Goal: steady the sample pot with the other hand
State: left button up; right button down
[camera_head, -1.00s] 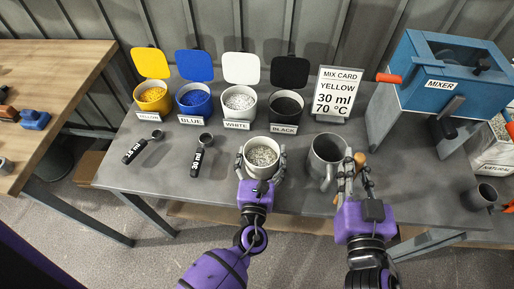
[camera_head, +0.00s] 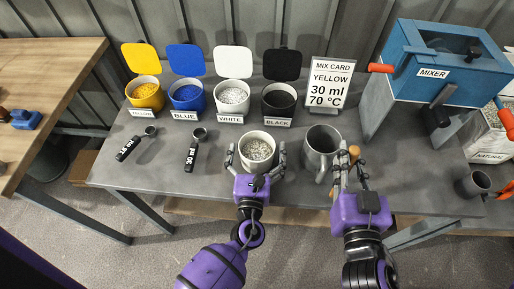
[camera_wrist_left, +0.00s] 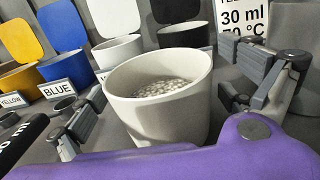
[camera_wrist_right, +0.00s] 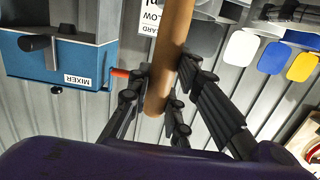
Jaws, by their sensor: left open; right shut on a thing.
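The sample pot (camera_head: 257,138), a cream round pot with pale granules inside, stands upright on the grey table. It fills the middle of the left wrist view (camera_wrist_left: 160,118). My left gripper (camera_head: 256,158) is open, with one finger on each side of the pot. In the left wrist view, gaps show between both fingers and the wall. My right gripper (camera_head: 350,172) is shut on a wooden rod (camera_wrist_right: 168,60), beside a grey jug (camera_head: 318,158). The rod's lower end is hidden, and the rod's top shows in the head view (camera_head: 354,153).
Open yellow (camera_head: 145,101), blue (camera_head: 186,104), white (camera_head: 232,108) and black (camera_head: 278,108) bins line the back. Two black-handled scoops (camera_head: 128,149) (camera_head: 190,155) lie left. The mix card (camera_head: 329,85) stands behind the jug; the blue mixer (camera_head: 415,85) is at right.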

aim_at(256, 164)
pick_arm(q)
jog(key=shift+s+f, duration=0.1)
jog(key=shift+s, duration=0.2)
jog(key=s, duration=0.2)
jog(key=s+r, duration=0.1)
jog(key=s, duration=0.1)
jog(key=shift+s+d+r+p, duration=0.1)
jog(key=shift+s+r+p, duration=0.05)
jog(key=shift+s+p, duration=0.25)
pick_arm(e)
jog(key=shift+w+r, duration=0.15)
jog(key=shift+r, duration=0.6)
pick_arm(q)
jog(key=s, duration=0.6)
jog(key=shift+s+b, duration=0.3)
jog(key=shift+s, duration=0.05)
pick_arm(e)
jog(key=shift+f, duration=0.5)
